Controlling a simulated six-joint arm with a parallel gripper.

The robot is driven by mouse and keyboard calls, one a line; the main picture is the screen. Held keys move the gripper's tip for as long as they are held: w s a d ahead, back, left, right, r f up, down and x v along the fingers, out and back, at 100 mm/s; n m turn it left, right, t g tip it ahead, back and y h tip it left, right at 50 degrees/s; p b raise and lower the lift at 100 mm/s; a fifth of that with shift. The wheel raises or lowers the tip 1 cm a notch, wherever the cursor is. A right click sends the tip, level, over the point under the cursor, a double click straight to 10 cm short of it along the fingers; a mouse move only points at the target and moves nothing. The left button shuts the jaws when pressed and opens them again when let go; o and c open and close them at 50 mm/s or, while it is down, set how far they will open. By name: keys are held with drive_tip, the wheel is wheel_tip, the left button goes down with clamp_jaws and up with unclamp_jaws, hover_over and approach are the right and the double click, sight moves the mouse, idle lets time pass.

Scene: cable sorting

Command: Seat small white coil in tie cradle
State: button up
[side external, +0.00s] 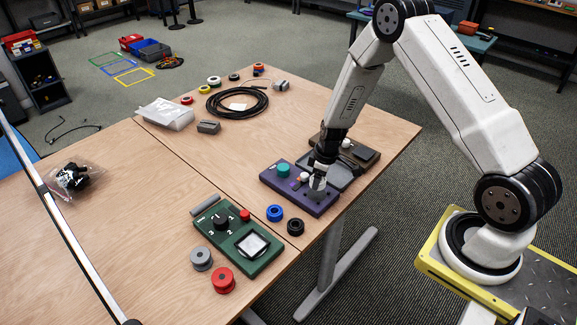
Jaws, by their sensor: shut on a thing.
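My gripper (319,178) points down over the purple fixture (270,179) near the right edge of the table. It is shut on a small pale piece, which I take to be the small white coil; the fingers hide much of it. Whether the coil touches the fixture is too small to tell. The purple fixture carries a teal round knob (284,170) and a white round piece (304,177) just left of the fingers. I cannot tell which part is the tie cradle.
A dark fixture (366,156) with a white knob stands behind my gripper, beside a grey tray (345,173). Blue (275,213) and black (295,227) spools and a green dial box (237,238) lie in front. A black cable coil (238,102) lies farther back. The left table is mostly clear.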

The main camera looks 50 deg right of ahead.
drive_tip(key=shift+f, duration=1.75)
idle(1.7)
drive_tip(key=o, duration=1.2)
drive_tip(key=shift+o, duration=0.2)
drive_tip(key=shift+r, duration=0.1)
drive_tip(key=shift+r, duration=3.4)
